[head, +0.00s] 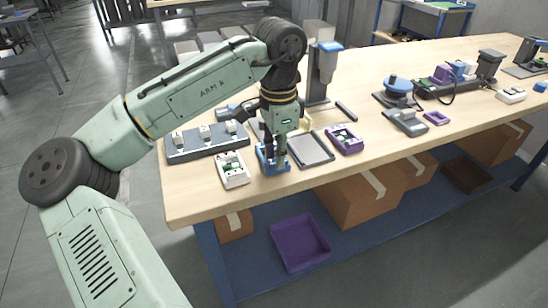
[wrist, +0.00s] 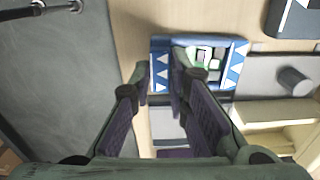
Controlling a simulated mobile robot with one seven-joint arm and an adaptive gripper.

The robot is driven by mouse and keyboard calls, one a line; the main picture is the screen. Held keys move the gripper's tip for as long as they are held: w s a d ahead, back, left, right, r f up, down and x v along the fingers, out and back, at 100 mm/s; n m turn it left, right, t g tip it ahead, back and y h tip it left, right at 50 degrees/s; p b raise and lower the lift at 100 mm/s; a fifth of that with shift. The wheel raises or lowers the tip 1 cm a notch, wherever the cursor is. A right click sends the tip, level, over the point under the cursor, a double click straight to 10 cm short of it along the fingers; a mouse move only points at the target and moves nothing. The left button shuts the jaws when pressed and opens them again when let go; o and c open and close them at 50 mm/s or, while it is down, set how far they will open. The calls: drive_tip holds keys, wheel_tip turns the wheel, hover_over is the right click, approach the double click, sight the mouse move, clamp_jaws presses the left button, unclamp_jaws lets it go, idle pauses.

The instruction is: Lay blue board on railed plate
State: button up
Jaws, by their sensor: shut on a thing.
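The blue board (head: 262,163) is near the table's front edge in the head view. In the wrist view the blue board (wrist: 243,62) shows white triangles on both ends and green and white parts in its middle. My gripper (head: 273,157) reaches down from above and is shut on the board; in the wrist view my gripper (wrist: 161,75) has its fingertips at the board's left edge. A flat grey plate with a raised dark rim, seemingly the railed plate (head: 308,149), lies just right of the board and looks empty. Fingers hide part of the board.
A white-framed board (head: 234,170) lies left of the blue board, a purple one (head: 345,140) right of the plate. A dark tray with white blocks (head: 207,140) and an upright column tool (head: 321,65) stand behind. The table's front edge (head: 320,174) is close.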

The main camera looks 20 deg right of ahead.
clamp_jaws()
drive_tip(key=shift+r, duration=0.1)
drive_tip(key=shift+r+p, duration=2.95)
